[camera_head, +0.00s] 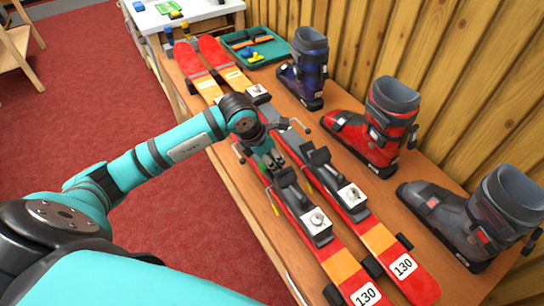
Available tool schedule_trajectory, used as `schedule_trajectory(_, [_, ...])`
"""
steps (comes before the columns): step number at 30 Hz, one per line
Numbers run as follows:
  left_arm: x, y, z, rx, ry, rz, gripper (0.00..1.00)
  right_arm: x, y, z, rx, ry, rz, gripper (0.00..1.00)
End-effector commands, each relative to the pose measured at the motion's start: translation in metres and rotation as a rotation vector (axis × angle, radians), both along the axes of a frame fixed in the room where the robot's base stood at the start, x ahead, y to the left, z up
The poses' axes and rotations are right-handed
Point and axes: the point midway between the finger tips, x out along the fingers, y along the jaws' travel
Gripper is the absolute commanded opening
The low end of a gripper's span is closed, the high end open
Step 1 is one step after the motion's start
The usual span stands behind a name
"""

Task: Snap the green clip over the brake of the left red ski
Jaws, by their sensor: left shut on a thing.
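Two red skis lie side by side along the bench. The left red ski (327,252) carries a binding (314,219) with a white plate. A thin brake arm with a yellowish tip (275,208) sticks out on its left side. The right red ski (376,239) lies close beside it. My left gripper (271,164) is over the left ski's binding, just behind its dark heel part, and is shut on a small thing. A sliver of green shows at the fingers, which looks like the green clip; most of it is hidden. My right gripper is out of view.
Ski boots in blue (309,62), red (380,125) and grey (480,215) stand along the wooden wall on the right. A green tray (281,53) with tools lies at the back. A white table (209,9) stands beyond.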

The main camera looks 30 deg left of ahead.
Motion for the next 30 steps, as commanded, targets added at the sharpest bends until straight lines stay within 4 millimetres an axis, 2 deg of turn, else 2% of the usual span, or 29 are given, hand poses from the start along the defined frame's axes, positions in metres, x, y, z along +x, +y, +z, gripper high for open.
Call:
schedule_trajectory(4, [-0.0010, -0.0001, -0.0015, 0.000, 0.004, -0.001, 0.00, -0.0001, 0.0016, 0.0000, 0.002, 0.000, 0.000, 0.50])
schedule_trajectory(5, [-0.0009, -0.0001, -0.0016, 0.000, 0.004, -0.001, 0.29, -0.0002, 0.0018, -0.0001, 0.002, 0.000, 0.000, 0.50])
schedule_trajectory(10, [-0.0010, -0.0003, -0.0016, 0.000, 0.004, -0.001, 0.52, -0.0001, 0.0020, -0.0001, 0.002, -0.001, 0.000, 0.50])
schedule_trajectory(16, [-0.0008, -0.0003, -0.0011, 0.000, 0.004, -0.001, 0.54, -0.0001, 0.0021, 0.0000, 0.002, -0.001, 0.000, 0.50])
schedule_trajectory(22, [-0.0009, -0.0009, -0.0008, -0.001, 0.003, -0.001, 0.77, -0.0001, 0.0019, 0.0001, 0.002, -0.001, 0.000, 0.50])
schedule_trajectory(30, [-0.0015, -0.0022, -0.0004, -0.004, 0.003, -0.003, 0.77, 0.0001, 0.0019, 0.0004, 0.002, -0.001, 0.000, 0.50])
